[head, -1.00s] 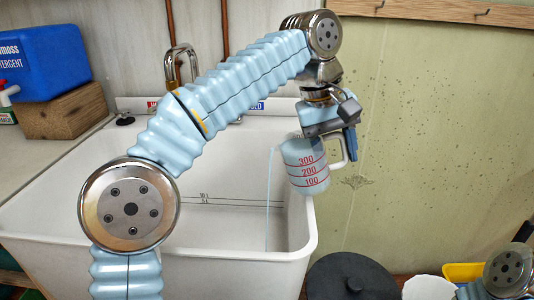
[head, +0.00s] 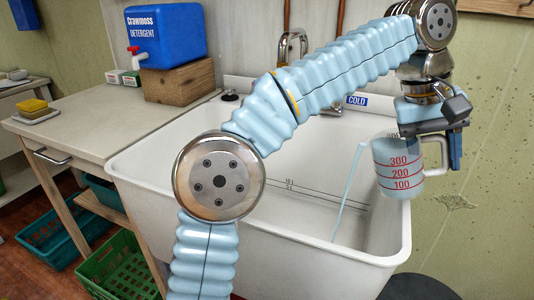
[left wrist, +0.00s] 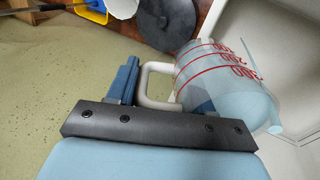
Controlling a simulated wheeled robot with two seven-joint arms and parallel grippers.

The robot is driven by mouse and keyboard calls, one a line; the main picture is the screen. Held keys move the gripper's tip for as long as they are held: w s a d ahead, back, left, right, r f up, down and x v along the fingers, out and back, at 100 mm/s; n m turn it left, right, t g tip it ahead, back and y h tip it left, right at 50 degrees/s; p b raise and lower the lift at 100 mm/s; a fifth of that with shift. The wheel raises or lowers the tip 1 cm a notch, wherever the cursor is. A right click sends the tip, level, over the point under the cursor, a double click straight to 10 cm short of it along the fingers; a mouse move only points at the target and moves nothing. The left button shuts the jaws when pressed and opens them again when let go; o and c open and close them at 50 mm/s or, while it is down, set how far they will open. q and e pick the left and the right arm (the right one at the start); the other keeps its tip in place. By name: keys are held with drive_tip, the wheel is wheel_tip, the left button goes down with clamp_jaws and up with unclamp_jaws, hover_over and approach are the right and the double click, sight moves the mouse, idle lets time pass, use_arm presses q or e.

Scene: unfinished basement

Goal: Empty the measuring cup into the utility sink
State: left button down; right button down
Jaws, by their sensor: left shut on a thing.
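My left gripper (head: 440,150) is shut on the white handle of the measuring cup (head: 398,178), a clear cup with red 100, 200 and 300 marks. The cup is held over the right side of the white utility sink (head: 320,268), near its rim. A pale blue stream (head: 348,192) falls beside the cup's left side down into the basin. The left wrist view shows the cup (left wrist: 222,85) with pale liquid towards its mouth, and the gripper (left wrist: 163,88) at its handle. The amount left is unclear. My right gripper is not in view.
A blue detergent container (head: 167,37) stands on a wooden block (head: 178,80) on the counter left of the sink. A metal faucet (head: 291,45) is behind the basin, partly hidden by my arm. A dark round lid (left wrist: 165,22) lies below, outside the sink.

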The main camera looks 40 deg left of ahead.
use_arm(q)
drive_tip(key=shift+s+a+r, duration=0.15)
drive_tip(key=shift+s+a, duration=0.05)
drive_tip(key=shift+a, duration=0.45)
drive_tip(key=shift+s+a+r+t+h+b, duration=0.2)
drive_tip(key=shift+s+a+h, duration=0.2)
drive_tip(key=shift+a, duration=0.7)
drive_tip(key=shift+s+a+r+t+h+b, duration=0.15)
drive_tip(key=shift+s+a+h, duration=0.25)
drive_tip(key=shift+a, duration=0.7)
drive_tip(key=shift+s+a+r+t+h+b, duration=0.15)
drive_tip(key=shift+s+a+h+b, duration=0.2)
drive_tip(key=shift+a, duration=0.75)
drive_tip(key=s+a+f+h+b, duration=0.2)
drive_tip(key=s+a, duration=0.1)
drive_tip(key=a, duration=0.5)
drive_tip(key=shift+a+t+h+b, duration=0.2)
drive_tip(key=shift+t+h+b, duration=0.15)
drive_tip(key=shift+t, duration=0.05)
idle(1.0)
drive_tip(key=shift+f, duration=0.1)
drive_tip(key=shift+a+f+h, duration=0.15)
drive_tip(key=shift+a+h, duration=0.05)
drive_tip(key=shift+h, duration=0.2)
drive_tip(key=shift+r, duration=0.2)
drive_tip(key=shift+a+r+h, duration=0.1)
drive_tip(key=shift+r+h, duration=0.15)
drive_tip(key=shift+h, duration=0.05)
